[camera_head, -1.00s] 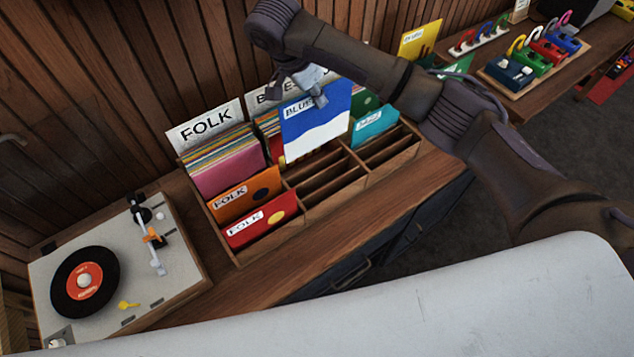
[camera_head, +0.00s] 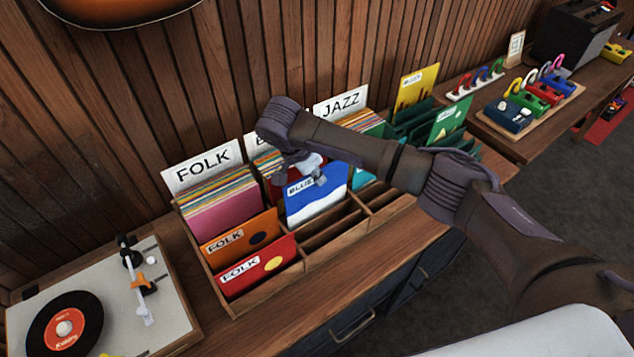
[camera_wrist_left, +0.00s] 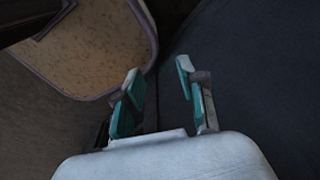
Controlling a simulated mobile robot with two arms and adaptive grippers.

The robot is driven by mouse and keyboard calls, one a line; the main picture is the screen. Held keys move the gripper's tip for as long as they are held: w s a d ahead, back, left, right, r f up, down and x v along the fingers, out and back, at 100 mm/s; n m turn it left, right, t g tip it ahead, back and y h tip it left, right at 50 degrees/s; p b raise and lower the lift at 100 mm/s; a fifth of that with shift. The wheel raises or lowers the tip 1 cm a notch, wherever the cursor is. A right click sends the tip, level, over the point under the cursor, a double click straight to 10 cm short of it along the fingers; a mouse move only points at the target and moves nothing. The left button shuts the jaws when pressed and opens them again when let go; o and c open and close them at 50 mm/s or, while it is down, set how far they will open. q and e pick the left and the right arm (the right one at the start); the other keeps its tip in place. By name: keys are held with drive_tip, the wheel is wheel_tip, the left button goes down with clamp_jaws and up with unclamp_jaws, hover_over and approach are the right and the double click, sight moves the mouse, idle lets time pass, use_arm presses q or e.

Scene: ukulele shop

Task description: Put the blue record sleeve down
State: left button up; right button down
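The blue record sleeve (camera_head: 318,204), with a white wave and a "BLUES" label, stands nearly upright in the middle column of the wooden record rack (camera_head: 262,300). Its lower edge appears to sit down in a slot behind a divider; whether it touches the bottom is hidden. My right gripper (camera_head: 312,176) is at the sleeve's top edge, one finger in front of it, and looks shut on it. The far finger is hidden. My left gripper (camera_wrist_left: 160,95) shows in the left wrist view, fingers apart and nothing between them.
Orange (camera_head: 238,238) and red (camera_head: 255,267) FOLK sleeves stand in the left column. Empty slots (camera_head: 330,232) lie in front of the blue sleeve. A turntable (camera_head: 120,305) is at left; a pedal board (camera_head: 535,105) is on the bench at right.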

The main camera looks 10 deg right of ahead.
sight(317, 195)
wheel_tip(317, 195, down, 3)
drive_tip(key=shift+r, duration=0.1)
drive_tip(key=shift+f, duration=0.55)
drive_tip(key=c, duration=1.3)
unclamp_jaws()
